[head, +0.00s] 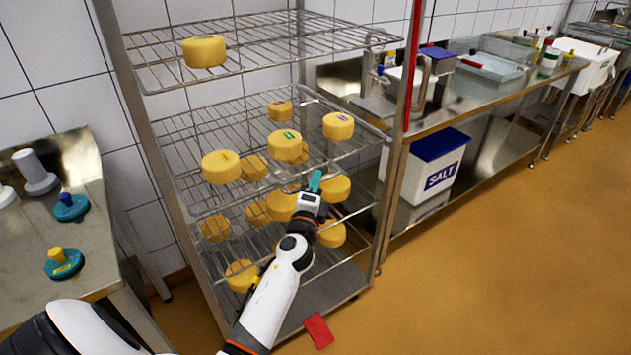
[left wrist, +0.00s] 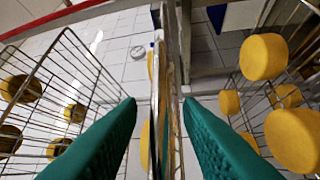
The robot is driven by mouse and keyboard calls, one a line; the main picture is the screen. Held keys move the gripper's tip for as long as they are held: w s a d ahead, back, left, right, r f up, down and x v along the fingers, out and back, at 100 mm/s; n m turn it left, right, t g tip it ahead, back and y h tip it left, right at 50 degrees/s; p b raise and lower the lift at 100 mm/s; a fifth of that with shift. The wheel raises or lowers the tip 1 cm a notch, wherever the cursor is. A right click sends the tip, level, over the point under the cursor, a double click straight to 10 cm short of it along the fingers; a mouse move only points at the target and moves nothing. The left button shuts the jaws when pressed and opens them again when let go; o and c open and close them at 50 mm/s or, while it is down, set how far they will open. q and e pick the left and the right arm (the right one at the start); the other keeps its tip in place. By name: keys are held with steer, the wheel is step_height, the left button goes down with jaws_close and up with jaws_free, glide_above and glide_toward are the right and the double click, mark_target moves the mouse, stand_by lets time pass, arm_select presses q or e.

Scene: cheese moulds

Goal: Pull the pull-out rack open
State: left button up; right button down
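The metal wire rack stands in front of me, with several shelves of yellow cheeses. Its middle wire shelf (head: 360,152) carries several round cheeses, some with coloured labels. My left gripper (head: 315,181) is at the front edge of this shelf, its teal fingers pointing toward the rack. In the left wrist view, the two teal fingers (left wrist: 160,101) stand apart on either side of a thin metal strip (left wrist: 172,120), which seems to be a shelf edge. A gap shows beside the left finger; contact on the other side is unclear. My right gripper is out of view.
A top shelf (head: 270,45) holds one cheese (head: 204,51). A red post (head: 414,65) edges the rack's right side. A steel bench (head: 470,100) with a salt bin (head: 432,170) stands right. A red piece (head: 318,331) lies on the floor; floor at right is clear.

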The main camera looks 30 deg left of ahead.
arm_select(q)
steer(key=shift+w+a+r, duration=0.1)
steer(key=shift+w+a, duration=0.1)
steer(key=shift+w, duration=0.2)
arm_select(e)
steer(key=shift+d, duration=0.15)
arm_select(q)
steer(key=shift+c, duration=0.4)
jaws_close()
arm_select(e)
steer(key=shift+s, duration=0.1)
arm_select(q)
steer(key=shift+s+d, duration=0.1)
steer(key=shift+d, duration=0.05)
